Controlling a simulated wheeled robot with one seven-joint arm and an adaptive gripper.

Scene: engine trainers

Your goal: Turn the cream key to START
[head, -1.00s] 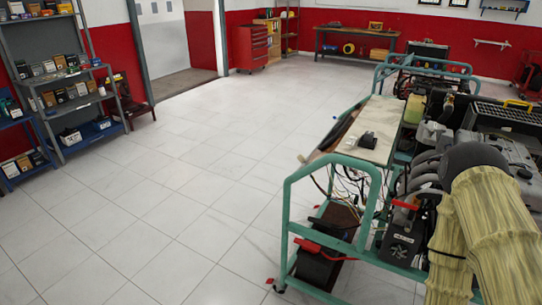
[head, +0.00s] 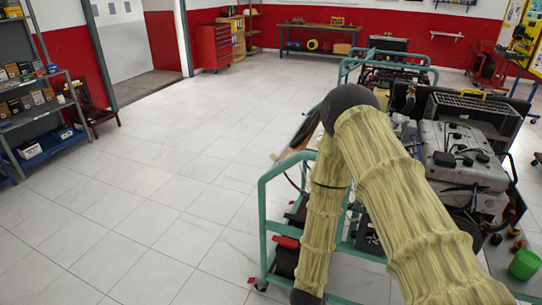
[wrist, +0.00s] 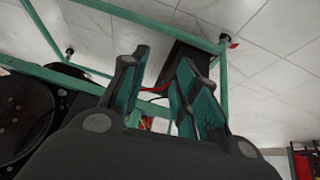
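The cream key is not visible in either view. My arm's pale yellow sleeve covers most of the near engine trainer's panel in the head view. The near engine trainer (head: 264,215) is a teal tube frame with an engine (head: 462,155) on it, right of centre. My gripper (wrist: 160,78) shows in the wrist view with its dark, teal-padded fingers apart and nothing between them. The teal frame (wrist: 150,22), a dark box and a red cable show beyond the fingers. My gripper is hidden in the head view.
A second trainer (head: 385,58) stands behind the near one. A green cup (head: 524,264) sits on a grey surface at the lower right. Shelves (head: 35,100) line the left wall, and a red tool cabinet (head: 213,46) stands at the back. The tiled floor at left is clear.

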